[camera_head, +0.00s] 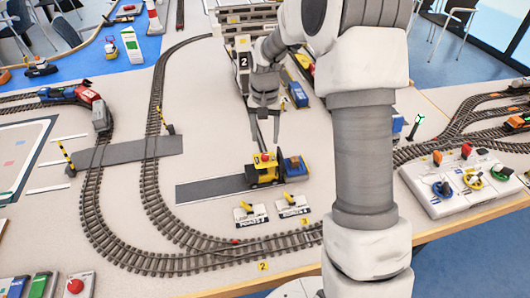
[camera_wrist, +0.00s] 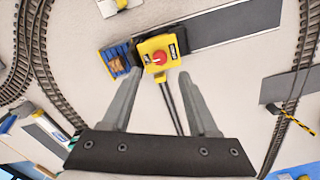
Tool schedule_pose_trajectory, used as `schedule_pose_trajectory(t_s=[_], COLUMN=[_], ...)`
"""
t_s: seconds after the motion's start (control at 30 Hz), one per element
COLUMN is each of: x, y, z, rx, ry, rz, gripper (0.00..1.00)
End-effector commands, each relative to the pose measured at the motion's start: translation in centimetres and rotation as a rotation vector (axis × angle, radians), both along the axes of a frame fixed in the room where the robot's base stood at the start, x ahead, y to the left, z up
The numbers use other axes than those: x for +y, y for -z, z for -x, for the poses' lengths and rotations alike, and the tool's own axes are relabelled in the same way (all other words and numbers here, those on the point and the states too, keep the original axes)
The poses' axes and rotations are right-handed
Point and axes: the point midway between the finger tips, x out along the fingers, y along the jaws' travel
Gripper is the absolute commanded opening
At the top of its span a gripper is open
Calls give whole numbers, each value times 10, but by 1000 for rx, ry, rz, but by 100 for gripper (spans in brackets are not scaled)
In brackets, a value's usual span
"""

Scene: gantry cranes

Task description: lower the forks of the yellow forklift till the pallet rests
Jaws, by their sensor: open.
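The yellow forklift (camera_head: 264,172) stands on a dark grey strip, with a red knob on its top. In the wrist view the forklift (camera_wrist: 168,44) and its red knob (camera_wrist: 159,57) lie just beyond my fingertips. A blue crate-like load (camera_head: 294,167) with brown contents sits at its right side; it also shows in the wrist view (camera_wrist: 118,60). The forks and any pallet under the load are hidden, and I cannot tell its height off the table. My gripper (camera_head: 265,143) is open and empty above the forklift, pointing down; its fingers (camera_wrist: 162,76) are apart.
Two white plates with yellow levers (camera_head: 250,214) (camera_head: 292,206) stand in front of the forklift. Curved railway track (camera_head: 150,195) runs left and in front. A control box (camera_head: 460,185) is at the right. A white crane post marked 2 (camera_head: 243,62) stands behind.

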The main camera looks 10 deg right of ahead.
Motion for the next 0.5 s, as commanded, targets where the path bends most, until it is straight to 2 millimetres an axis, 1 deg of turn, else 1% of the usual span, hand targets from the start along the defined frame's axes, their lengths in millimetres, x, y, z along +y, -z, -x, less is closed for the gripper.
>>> schedule_pose_trajectory(t_s=[0.03,0.2,0.33,0.5], x=[0,0,0,0], y=[14,45,61,70], z=[1,1,0,0], rx=[5,3,2,0], ry=[-1,-1,-1,-1], rz=[0,-1,0,0], gripper=[60,60,60,60])
